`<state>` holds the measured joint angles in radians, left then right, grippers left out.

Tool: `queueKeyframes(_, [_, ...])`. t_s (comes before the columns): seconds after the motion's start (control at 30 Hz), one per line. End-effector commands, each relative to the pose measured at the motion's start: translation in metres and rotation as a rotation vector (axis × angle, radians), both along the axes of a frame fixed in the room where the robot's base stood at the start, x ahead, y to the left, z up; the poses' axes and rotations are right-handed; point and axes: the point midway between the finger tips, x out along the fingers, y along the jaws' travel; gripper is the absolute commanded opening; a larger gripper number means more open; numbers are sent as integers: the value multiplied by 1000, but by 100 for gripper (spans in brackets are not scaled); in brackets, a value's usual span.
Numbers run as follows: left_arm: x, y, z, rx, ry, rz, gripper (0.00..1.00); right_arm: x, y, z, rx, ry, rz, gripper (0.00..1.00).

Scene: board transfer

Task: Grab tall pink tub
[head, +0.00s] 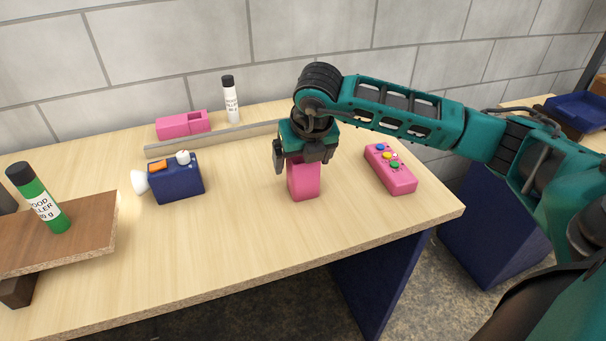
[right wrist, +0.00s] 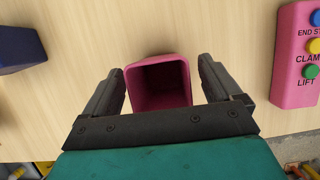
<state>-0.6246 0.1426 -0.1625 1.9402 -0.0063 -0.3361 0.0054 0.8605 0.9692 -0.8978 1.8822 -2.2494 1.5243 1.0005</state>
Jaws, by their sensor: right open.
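The tall pink tub (head: 304,184) stands upright on the wooden table, near the front edge in the head view. My right gripper (head: 306,160) points down over it, and its palm hides the tub's top in that view. In the right wrist view the tub (right wrist: 159,106) shows its open, empty inside. The two dark fingers of the right gripper (right wrist: 160,88) are spread, one on each side of the tub, with a small gap at each side. My left gripper is not in view.
A pink button box (head: 390,169) lies right of the tub. A navy box (head: 178,184) with a white lamp stands left. A pink tray (head: 183,124), a white bottle (head: 231,104) and a grey strip (head: 215,139) are behind. A green bottle (head: 41,202) stands on a wooden board (head: 85,226).

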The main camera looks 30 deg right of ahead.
Motion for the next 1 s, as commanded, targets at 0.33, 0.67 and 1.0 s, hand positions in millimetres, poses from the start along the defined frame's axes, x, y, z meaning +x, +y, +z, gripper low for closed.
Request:
queueKeyframes(0.33, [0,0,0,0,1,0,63,2,0,-5,-1,-1,1,88])
queueKeyframes(0.67, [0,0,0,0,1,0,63,2,0,-5,-1,-1,1,56])
queueKeyframes(1.0, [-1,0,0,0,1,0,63,2,0,-5,0,-1,0,36])
